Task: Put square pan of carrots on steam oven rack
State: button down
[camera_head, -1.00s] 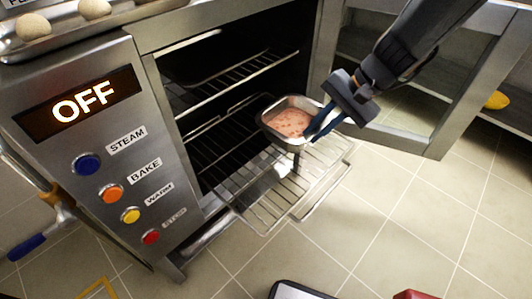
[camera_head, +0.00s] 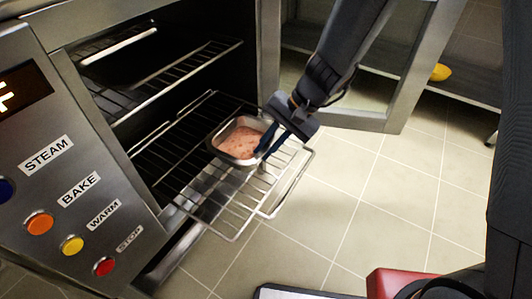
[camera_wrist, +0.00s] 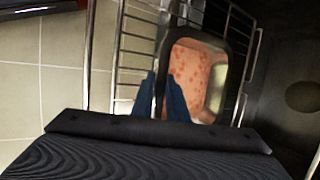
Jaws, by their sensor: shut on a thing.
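The square metal pan (camera_head: 240,158) holds pinkish-orange carrots (camera_head: 240,142). It is over the pulled-out wire rack (camera_head: 222,192) of the steam oven, near the oven opening. My gripper (camera_head: 268,146) is shut on the pan's right edge, with its blue fingers at the rim. In the wrist view, the fingers (camera_wrist: 162,97) meet the near left side of the pan (camera_wrist: 222,88), and rack wires show beside and beyond it. The pan looks roughly level. I cannot tell whether its bottom touches the rack.
The oven's button panel (camera_head: 85,185) is on the left. Another rack (camera_head: 185,68) sits higher inside the dark oven. The open door (camera_head: 420,75) stands to the right. A shelf with a yellow object (camera_head: 440,72) is behind it. A red object (camera_head: 395,283) is at bottom right.

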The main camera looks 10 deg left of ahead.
jog(key=shift+f, duration=0.9)
jog(key=c, duration=1.7)
grip_release()
jog(key=shift+c, duration=0.2)
jog(key=shift+r, duration=0.1)
jog(key=p+v, duration=0.4)
jog(key=v, duration=0.8)
jog(key=s+d+r+n+h, duration=0.1)
jog(key=s+r+n+h, duration=0.1)
jog(key=s+n, duration=0.3)
jog(key=s+d+r+n+t+h, duration=0.1)
jog(key=s+n, duration=0.4)
jog(key=s, duration=0.8)
jog(key=shift+d+r+h, duration=0.45)
jog(key=shift+r+h, duration=0.35)
jog(key=shift+h, duration=0.3)
jog(key=shift+s, duration=0.1)
